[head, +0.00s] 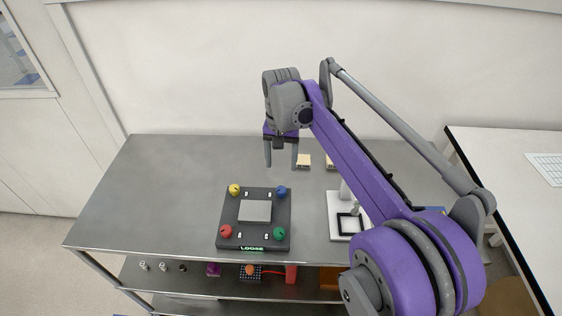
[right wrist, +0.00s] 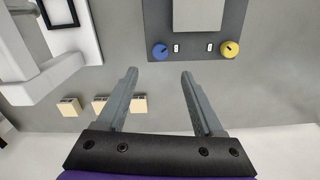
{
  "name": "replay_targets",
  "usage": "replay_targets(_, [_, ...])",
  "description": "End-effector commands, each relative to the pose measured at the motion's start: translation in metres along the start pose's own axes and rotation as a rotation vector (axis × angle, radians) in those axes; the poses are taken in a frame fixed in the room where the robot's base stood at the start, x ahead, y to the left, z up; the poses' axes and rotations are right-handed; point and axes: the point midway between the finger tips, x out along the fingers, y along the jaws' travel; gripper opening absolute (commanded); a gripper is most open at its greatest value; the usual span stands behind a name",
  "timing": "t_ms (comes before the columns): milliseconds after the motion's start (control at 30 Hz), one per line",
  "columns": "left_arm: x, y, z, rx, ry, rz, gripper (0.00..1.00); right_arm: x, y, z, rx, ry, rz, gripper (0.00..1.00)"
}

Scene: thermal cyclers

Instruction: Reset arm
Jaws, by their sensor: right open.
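My right gripper (head: 281,152) hangs above the back of the steel table, behind the dark device. Its two grey fingers point down and are spread apart with nothing between them. It also shows open and empty in the right wrist view (right wrist: 160,100). My purple right arm reaches in from the lower right of the head view. My left gripper does not show.
A dark device (head: 229,213) with coloured knobs, a grey plate and a "LOOSE" display sits on the steel table (head: 150,190). A white instrument (head: 336,222) stands right of it. Small beige blocks (head: 304,160) lie near the wall. The table's left side is clear.

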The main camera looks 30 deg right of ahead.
Motion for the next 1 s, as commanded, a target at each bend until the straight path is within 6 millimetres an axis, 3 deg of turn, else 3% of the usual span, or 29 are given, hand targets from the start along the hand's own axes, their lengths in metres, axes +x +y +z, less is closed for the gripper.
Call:
replay_targets(267, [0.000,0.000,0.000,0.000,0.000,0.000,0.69,0.000,0.000,0.001,-0.003,0.002,-0.001,0.69])
replay_targets(367, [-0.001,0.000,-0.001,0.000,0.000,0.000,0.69,0.000,0.000,0.012,-0.031,0.018,-0.009,0.69])
replay_targets(467, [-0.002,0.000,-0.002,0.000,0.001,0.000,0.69,0.001,0.002,0.036,-0.096,0.058,-0.029,0.69])
replay_targets(667, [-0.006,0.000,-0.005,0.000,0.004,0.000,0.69,0.020,0.014,0.106,-0.296,0.185,-0.083,0.69])
replay_targets(800, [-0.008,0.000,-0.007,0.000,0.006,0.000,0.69,0.045,0.027,0.156,-0.439,0.281,-0.117,0.69])
replay_targets(1000, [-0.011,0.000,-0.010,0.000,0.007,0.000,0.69,0.085,0.047,0.208,-0.599,0.395,-0.149,0.69])
